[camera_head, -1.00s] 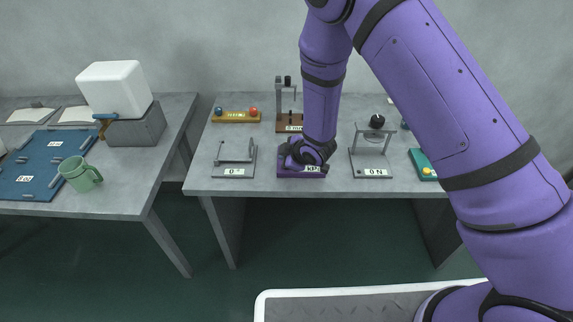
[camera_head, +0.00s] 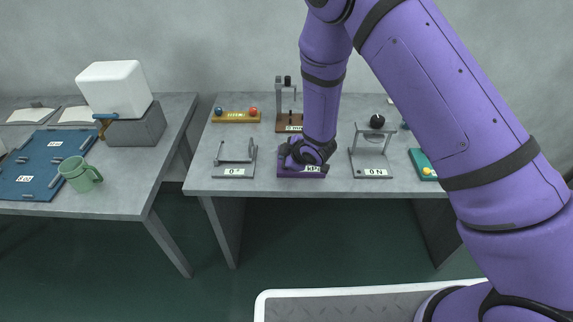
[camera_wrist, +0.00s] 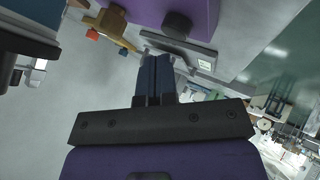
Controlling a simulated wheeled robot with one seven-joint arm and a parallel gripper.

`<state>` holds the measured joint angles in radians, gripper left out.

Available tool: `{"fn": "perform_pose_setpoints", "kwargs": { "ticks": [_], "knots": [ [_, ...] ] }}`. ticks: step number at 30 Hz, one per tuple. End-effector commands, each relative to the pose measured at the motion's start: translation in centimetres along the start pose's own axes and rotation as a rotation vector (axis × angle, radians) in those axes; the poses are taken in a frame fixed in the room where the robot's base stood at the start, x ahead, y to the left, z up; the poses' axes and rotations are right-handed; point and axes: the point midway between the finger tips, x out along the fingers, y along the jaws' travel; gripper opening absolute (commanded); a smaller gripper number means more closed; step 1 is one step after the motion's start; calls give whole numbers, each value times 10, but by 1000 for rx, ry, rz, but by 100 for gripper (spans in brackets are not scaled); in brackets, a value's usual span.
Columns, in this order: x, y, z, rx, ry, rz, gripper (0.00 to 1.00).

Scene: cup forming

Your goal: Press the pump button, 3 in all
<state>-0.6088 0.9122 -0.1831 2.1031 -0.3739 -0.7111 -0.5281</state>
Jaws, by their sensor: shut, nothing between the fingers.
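The purple unit with the kPa label (camera_head: 313,169) stands at the front middle of the table, under my wrist. My gripper is mostly hidden by my wrist in the head view. In the wrist view my gripper (camera_wrist: 157,60) is shut and empty, its two dark fingers side by side. The purple unit (camera_wrist: 145,12) shows at the top of the wrist view, with a dark round knob (camera_wrist: 177,25) on it. The knob appears just beyond my fingertips and to the right. I cannot tell whether it is the pump button, or whether the fingers touch anything.
A grey stand with a bent arm (camera_head: 234,172) is left of the purple unit, and another grey stand (camera_head: 371,172) is right. Behind are a yellow bar (camera_head: 236,117) and a brown-based stand (camera_head: 289,127). A green unit (camera_head: 419,160) is partly behind my arm.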

Motion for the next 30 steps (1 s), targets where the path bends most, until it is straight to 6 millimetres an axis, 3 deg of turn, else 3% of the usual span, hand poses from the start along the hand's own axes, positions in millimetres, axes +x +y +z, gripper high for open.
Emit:
{"fn": "perform_pose_setpoints", "kwargs": {
  "ticks": [30],
  "knots": [
    [6,-4,4,0,0,0,0]
  ]
}}
